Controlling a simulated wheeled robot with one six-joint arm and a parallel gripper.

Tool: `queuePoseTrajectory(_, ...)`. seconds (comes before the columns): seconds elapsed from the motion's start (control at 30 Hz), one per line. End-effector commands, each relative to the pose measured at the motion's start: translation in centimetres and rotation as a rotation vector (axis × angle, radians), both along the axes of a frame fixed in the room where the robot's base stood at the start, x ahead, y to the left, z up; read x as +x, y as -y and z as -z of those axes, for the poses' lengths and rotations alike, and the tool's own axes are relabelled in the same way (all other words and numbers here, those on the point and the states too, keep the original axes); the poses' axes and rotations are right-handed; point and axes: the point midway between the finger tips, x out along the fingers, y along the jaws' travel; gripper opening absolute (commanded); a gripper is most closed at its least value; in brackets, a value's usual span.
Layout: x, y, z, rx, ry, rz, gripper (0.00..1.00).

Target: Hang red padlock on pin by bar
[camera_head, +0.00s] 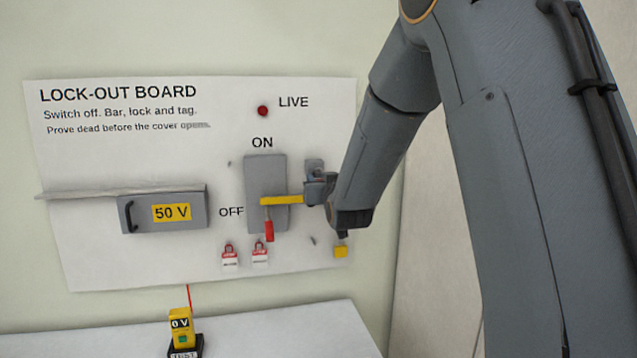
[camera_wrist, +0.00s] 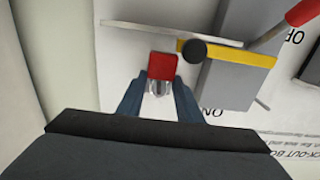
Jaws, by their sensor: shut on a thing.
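My gripper (camera_wrist: 160,84) is shut on a red padlock (camera_wrist: 162,66); its silver shackle points back toward the palm in the wrist view. In the head view my gripper (camera_head: 320,190) is at the right end of the yellow bar (camera_head: 282,200) and hides the padlock. The bar lies across the grey switch box (camera_head: 254,180); it also shows in the wrist view (camera_wrist: 250,56). A dark round knob (camera_wrist: 195,52) stands at the bar's end, just right of the padlock and apart from it. I cannot tell whether it is the pin.
The red switch handle (camera_head: 269,231) points down beside OFF. Two red-and-white tags or locks (camera_head: 230,257) (camera_head: 260,256) hang below. A small yellow item (camera_head: 341,251) is under my wrist. A 50 V cover (camera_head: 190,212) is at left; a yellow tester (camera_head: 181,329) stands below.

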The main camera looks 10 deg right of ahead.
Motion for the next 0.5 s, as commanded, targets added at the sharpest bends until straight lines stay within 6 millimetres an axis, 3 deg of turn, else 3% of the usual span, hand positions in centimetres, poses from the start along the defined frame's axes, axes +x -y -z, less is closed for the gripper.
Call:
queuePoseTrajectory(0.43,-0.01,0.0,-0.06,0.0,0.001,0.0,0.08)
queuePoseTrajectory(0.47,-0.01,0.0,-0.05,0.0,0.001,0.0,0.36)
queuePoseTrajectory(0.5,-0.01,0.01,-0.05,0.0,0.001,0.0,0.42)
